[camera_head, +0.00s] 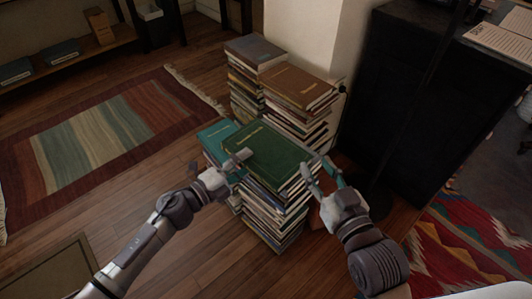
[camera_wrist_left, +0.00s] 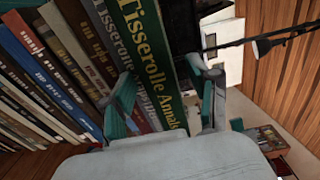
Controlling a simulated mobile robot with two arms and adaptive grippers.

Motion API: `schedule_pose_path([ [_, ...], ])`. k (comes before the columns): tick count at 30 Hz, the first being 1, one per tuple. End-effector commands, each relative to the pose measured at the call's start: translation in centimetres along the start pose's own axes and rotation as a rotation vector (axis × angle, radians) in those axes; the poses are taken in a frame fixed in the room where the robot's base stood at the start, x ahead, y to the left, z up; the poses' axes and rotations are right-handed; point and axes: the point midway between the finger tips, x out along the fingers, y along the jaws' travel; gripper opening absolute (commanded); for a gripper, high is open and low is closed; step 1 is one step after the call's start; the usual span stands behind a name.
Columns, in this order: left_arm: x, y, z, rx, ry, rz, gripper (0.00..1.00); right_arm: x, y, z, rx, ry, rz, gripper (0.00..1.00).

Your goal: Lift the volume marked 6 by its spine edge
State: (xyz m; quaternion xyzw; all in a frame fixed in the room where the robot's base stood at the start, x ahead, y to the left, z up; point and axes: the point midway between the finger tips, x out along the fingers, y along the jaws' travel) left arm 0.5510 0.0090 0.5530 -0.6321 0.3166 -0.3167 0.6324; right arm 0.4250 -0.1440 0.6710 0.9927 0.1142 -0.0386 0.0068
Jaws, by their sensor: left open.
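A dark green book (camera_head: 267,152) lies flat on top of the front book stack (camera_head: 272,225). Its spine (camera_wrist_left: 155,60) reads "Tisserolle Annals" in the left wrist view; I can read no numeral 6 on any book. My left gripper (camera_head: 236,165) is open at the green book's left side. In the left wrist view its fingers (camera_wrist_left: 168,103) stand apart, one past the green cover's outer side and one in front of the spines beside it. My right gripper (camera_head: 321,172) is at the stack's right side with its fingers apart and no book between them.
A teal book (camera_head: 217,133) tops a stack close on the left. Behind stand stacks topped by a brown book (camera_head: 298,86) and a grey book (camera_head: 254,49). A black cabinet (camera_head: 405,100) stands on the right.

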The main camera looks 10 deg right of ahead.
Motion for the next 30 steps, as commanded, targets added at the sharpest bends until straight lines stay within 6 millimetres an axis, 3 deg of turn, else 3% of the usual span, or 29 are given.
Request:
schedule_pose_path([
  [5,0.01,0.00,-0.01,0.000,0.000,0.001,0.60,0.01,-0.01,-0.06,0.000,0.002,0.000,0.40],
  [16,0.01,-0.07,-0.02,0.000,0.000,-0.001,0.00,0.00,0.00,-0.04,0.000,0.001,0.000,0.40],
  [30,0.08,-0.31,-0.05,0.000,0.002,-0.005,0.00,-0.01,0.01,-0.06,0.000,0.000,0.000,0.40],
])
